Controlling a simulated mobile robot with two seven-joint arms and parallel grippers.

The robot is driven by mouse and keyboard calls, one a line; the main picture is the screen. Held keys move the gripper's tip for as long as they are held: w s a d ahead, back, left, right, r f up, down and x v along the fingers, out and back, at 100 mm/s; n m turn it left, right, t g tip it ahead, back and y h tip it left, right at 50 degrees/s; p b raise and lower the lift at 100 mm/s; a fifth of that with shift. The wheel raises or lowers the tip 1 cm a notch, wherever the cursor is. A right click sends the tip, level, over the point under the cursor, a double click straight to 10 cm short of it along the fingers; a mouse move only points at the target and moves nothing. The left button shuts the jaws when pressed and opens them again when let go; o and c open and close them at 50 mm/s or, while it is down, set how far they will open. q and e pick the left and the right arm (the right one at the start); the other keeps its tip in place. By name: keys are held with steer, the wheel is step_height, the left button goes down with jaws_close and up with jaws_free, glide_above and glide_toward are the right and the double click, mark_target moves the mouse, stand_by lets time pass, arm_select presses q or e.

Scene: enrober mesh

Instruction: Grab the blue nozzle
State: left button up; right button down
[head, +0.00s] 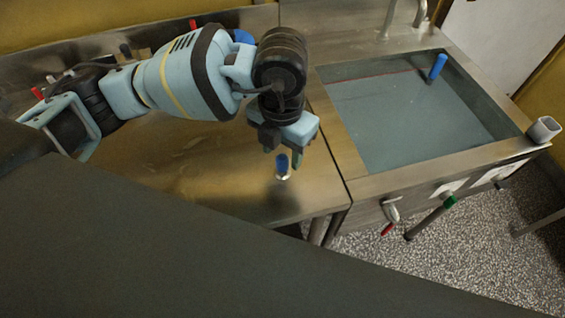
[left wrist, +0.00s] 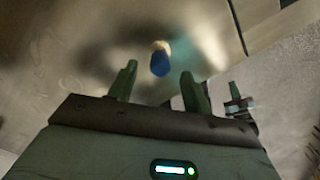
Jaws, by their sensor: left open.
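The blue nozzle (head: 283,164) stands on the metal table (head: 215,165) near its front right part, with a pale end at the table. My left gripper (head: 282,157) is open and points down just above the nozzle. In the left wrist view the nozzle (left wrist: 160,63) shows between and slightly beyond the two green fingertips (left wrist: 160,72), with a gap on both sides. The fingers do not appear to touch it. My right gripper is in neither view.
A filled sink basin (head: 355,160) lies to the right, with a blue cylinder (head: 437,67) at its far right corner. A grey cup-like object (head: 544,129) sits on the right rim. Valve handles (head: 391,210) stick out in front. The table left of the nozzle is clear.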

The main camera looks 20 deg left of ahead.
mark_target(283, 156)
arm_select(q)
step_height(283, 156, down, 5)
steer(key=shift+w+f, duration=0.1)
steer(key=shift+w, duration=0.05)
jaws_close()
stand_by(0.4)
steer(key=shift+r, duration=0.9)
steer(key=shift+s+d+r, duration=0.15)
steer(key=shift+r, duration=0.35)
steer(key=shift+s+d+r, duration=0.1)
steer(key=shift+d+r, duration=0.05)
steer(key=shift+r, duration=0.35)
steer(key=s+d+r, duration=0.1)
steer(key=s+d, duration=0.9)
steer(key=s, duration=0.1)
steer(key=shift+s+r, duration=0.15)
steer(key=shift+s, duration=0.05)
